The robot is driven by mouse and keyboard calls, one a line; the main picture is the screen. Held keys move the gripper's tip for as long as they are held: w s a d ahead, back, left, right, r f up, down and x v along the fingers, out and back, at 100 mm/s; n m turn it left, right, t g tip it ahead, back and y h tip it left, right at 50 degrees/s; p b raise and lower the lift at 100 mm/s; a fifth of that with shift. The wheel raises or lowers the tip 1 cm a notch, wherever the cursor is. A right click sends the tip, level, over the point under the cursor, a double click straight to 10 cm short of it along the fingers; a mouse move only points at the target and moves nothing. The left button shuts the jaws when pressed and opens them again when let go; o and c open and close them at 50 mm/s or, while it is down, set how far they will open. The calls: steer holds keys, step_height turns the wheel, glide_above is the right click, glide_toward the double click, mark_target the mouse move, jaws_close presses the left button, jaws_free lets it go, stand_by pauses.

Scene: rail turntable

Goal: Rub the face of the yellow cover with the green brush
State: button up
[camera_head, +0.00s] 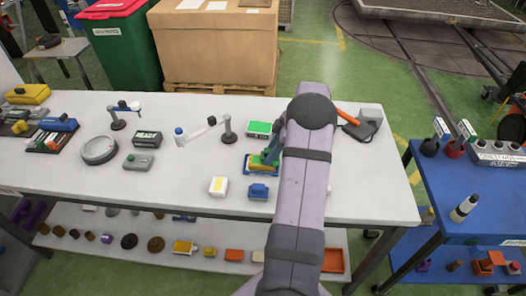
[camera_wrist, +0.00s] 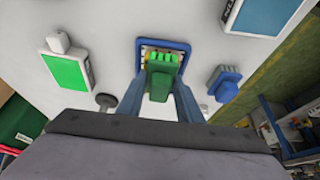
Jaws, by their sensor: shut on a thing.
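My gripper (camera_head: 268,158) has its blue fingers closed on the green brush (camera_wrist: 162,78), whose handle lies between them in the wrist view (camera_wrist: 160,92). The brush head is over a blue-framed tray (camera_wrist: 185,44), which also shows in the head view (camera_head: 262,174). Yellow shows at the brush head; whether it is bristle or something under it, I cannot tell. Contact with the tray is hidden. A white block with a yellow face (camera_head: 218,186) sits to the left and nearer in the head view. I cannot tell for sure which yellow part is the cover.
A blue block (camera_head: 258,191) stands just in front of the tray. A green-topped plate (camera_head: 258,129) lies behind it. A jointed grey stand (camera_head: 227,128) is to the left, and a grey box with an orange handle (camera_head: 368,116) is to the right. Clear white tabletop (camera_head: 350,190) lies at right.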

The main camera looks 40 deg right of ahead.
mark_target(250, 159)
steer(key=shift+s+d, duration=0.35)
steer(key=shift+s, duration=0.05)
steer(key=shift+r+p, duration=0.25)
steer(key=shift+p, duration=0.3)
steer(key=shift+w+a+f+b, duration=0.2)
steer(key=shift+f+b, duration=0.15)
steer(key=shift+f, duration=0.1)
steer(key=shift+w+a+r+b, duration=0.15)
steer(key=shift+w+a+b, duration=0.55)
steer(key=shift+w+a, duration=2)
step_height(250, 159, up, 2)
steer(key=shift+w+r+p, duration=0.15)
steer(key=shift+r+p, duration=0.1)
steer(key=shift+p, duration=0.2)
steer(key=shift+r+p, duration=0.35)
steer(key=shift+r, duration=0.3)
steer(key=shift+r+p, duration=1)
steer(key=shift+r, duration=1.2)
